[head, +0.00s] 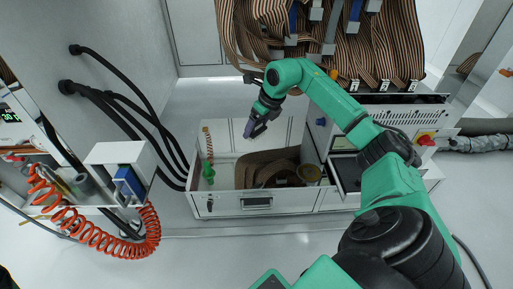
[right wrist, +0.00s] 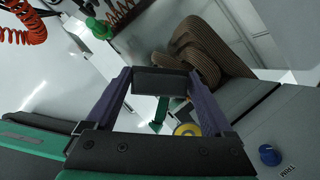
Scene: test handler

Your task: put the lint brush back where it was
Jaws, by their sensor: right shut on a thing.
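My right gripper (head: 254,128) hangs over the back left part of an open white drawer (head: 228,205), above it. In the right wrist view its two purple fingers (right wrist: 158,90) are shut on a dark grey block (right wrist: 160,80), which seems to be the lint brush. A green strip (right wrist: 161,107) shows just below the block; I cannot tell whether it belongs to it. In the head view the held thing is too small to make out. My left gripper is not in view.
A blue knob (right wrist: 269,155) sits on the grey panel. Orange coiled hose (head: 140,240) and black hoses (head: 125,112) are at left.

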